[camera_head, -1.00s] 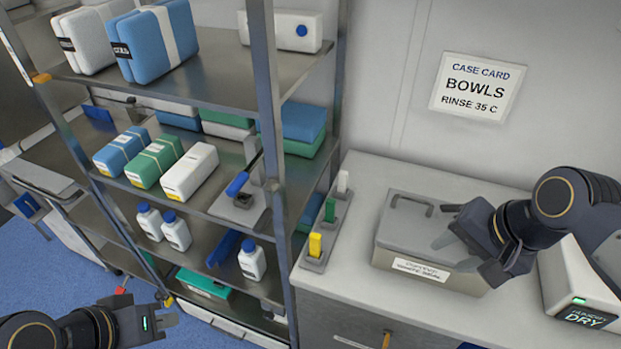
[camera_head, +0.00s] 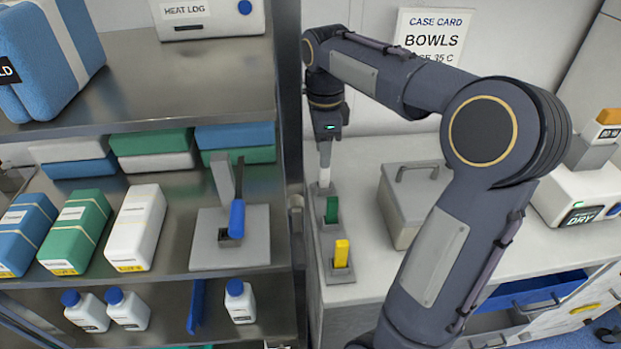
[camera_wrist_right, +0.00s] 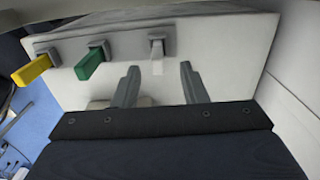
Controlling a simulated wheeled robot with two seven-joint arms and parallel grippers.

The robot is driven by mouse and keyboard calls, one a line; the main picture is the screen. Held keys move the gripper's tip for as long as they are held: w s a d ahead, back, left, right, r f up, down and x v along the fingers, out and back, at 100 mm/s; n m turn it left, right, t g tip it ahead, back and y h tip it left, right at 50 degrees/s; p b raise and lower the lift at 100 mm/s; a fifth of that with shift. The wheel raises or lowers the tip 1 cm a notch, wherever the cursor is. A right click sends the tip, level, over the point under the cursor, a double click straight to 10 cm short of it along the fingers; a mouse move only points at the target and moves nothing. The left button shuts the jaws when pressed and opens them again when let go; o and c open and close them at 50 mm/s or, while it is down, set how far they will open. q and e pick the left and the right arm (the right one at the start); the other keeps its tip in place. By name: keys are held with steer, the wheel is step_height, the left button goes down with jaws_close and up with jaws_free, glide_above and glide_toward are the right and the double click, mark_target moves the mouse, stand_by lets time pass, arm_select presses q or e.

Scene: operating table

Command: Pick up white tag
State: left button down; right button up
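The white tag (camera_head: 324,177) stands upright in the rearmost slot of a grey holder strip on the counter. In the right wrist view the white tag (camera_wrist_right: 157,55) shows beyond the fingers, between their lines. My right gripper (camera_head: 326,150) points down just above the tag. In the wrist view my right gripper (camera_wrist_right: 158,78) is open, with nothing between its fingers. Whether a finger touches the tag cannot be told. My left gripper is not in view.
A green tag (camera_head: 332,209) and a yellow tag (camera_head: 342,253) stand in the same row, nearer the front. A grey lidded box (camera_head: 405,200) is to the right, partly behind my right arm. A metal shelf (camera_head: 160,262) with packs and bottles is at left. A blue drawer (camera_head: 530,290) is open at right.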

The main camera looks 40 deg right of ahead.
mark_target(324, 179)
steer(key=f, duration=0.7)
steer(key=shift+s+d, duration=0.1)
steer(key=shift+s, duration=0.15)
jaws_close()
